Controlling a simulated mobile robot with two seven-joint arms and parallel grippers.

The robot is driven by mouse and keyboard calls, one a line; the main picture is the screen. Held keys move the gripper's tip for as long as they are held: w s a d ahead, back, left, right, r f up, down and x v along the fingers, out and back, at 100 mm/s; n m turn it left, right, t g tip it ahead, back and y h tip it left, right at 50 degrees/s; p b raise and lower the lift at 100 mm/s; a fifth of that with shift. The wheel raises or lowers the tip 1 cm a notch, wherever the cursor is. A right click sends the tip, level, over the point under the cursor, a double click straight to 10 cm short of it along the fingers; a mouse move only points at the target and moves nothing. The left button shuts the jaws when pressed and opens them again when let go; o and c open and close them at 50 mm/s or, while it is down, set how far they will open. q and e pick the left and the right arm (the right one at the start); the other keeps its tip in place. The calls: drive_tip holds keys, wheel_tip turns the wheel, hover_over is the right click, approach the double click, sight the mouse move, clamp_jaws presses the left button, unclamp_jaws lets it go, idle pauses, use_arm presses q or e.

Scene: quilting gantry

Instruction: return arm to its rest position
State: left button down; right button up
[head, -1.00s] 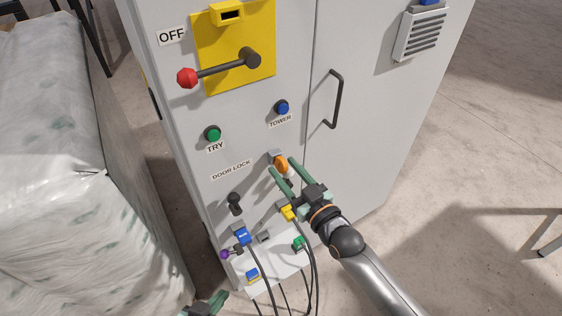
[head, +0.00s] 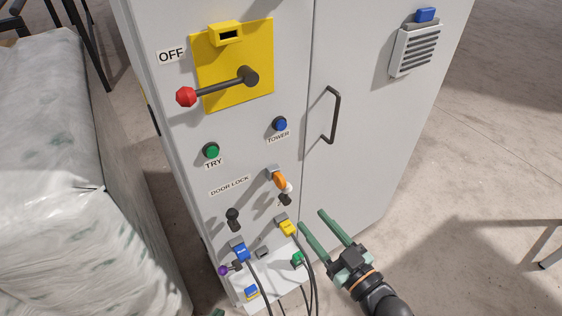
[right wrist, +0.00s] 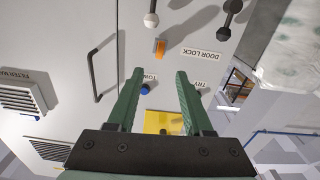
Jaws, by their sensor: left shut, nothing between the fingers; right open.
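My right gripper (head: 312,220) is open and empty, in front of the cabinet's lower right door in the head view. Its two green fingers also show in the right wrist view (right wrist: 158,73), apart with nothing held between them. It is clear of the orange door lock piece (head: 279,180), which sits on the cabinet front up and to the left. That piece also shows in the right wrist view (right wrist: 160,48). Only a green tip of my left gripper (head: 217,312) shows at the bottom edge of the head view, shut; the rest is out of frame.
The grey cabinet (head: 350,180) carries a red-knobbed lever (head: 215,90), green and blue buttons, a door handle (head: 334,115) and several plugs with cables below. A wrapped stack (head: 50,200) stands close on the left. Open floor (head: 470,150) lies to the right.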

drive_tip(key=s+d+f+m+g+h+p, duration=0.4)
drive_tip(key=s+d+f+h, duration=0.4)
drive_tip(key=s+d+f, duration=0.4)
wheel_tip(320, 180, down, 4)
drive_tip(key=shift+s+m+g, duration=0.8)
drive_tip(key=shift+s+m, duration=0.2)
drive_tip(key=shift+s, duration=0.1)
